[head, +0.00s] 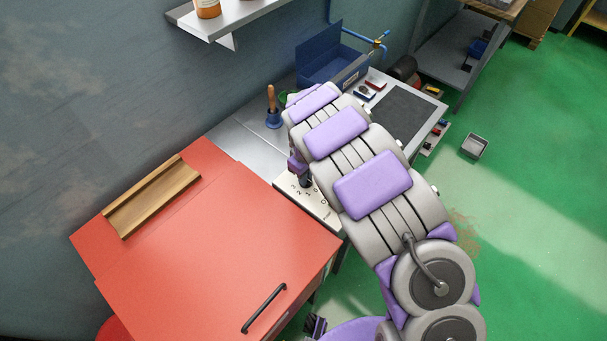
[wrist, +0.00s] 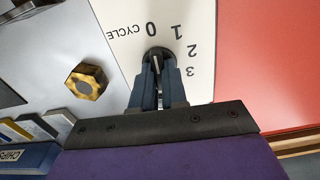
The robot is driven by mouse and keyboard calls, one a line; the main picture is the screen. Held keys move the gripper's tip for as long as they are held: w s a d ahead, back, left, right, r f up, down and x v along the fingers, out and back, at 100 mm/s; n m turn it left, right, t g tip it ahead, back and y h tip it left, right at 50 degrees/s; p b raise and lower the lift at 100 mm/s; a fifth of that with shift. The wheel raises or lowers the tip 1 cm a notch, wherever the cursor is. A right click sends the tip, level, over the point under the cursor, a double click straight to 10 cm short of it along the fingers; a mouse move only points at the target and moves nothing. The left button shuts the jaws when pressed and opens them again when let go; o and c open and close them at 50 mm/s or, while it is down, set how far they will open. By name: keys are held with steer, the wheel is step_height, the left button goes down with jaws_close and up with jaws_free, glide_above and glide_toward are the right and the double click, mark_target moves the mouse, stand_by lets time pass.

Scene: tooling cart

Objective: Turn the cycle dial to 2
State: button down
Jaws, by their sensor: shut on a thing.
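The cycle dial (wrist: 156,54) is a small dark round knob on a cream plate (wrist: 125,15) marked CYCLE, 0, 1, 2 and 3. My gripper (wrist: 158,78) is shut on the dial, with one blue-grey finger on each side of it. A pale line shows on the knob between the fingers, but I cannot tell which number it points at. In the head view the cream plate (head: 322,208) sits beside the red cabinet. My gripper (head: 305,182) reaches down onto it, and my arm hides part of the plate.
A red cabinet (head: 220,245) with a black handle and a wooden tray (head: 152,196) stands left of the plate. A brass hex knob (wrist: 87,82) lies to the left in the wrist view. A blue toolbox (head: 325,62) and a wooden-handled tool (head: 272,105) stand behind.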

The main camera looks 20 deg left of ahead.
steer(key=m+p, duration=0.1)
steer(key=m, duration=0.3)
steer(key=shift+d, duration=0.15)
steer(key=m+p, duration=0.1)
steer(key=m, duration=0.6)
steer(key=shift+m, duration=2.3)
steer(key=c, duration=1.3)
jaws_free()
steer(key=shift+s+r, duration=0.15)
steer(key=shift+s, duration=0.05)
steer(key=shift+o, duration=0.7)
steer(key=shift+w, duration=0.15)
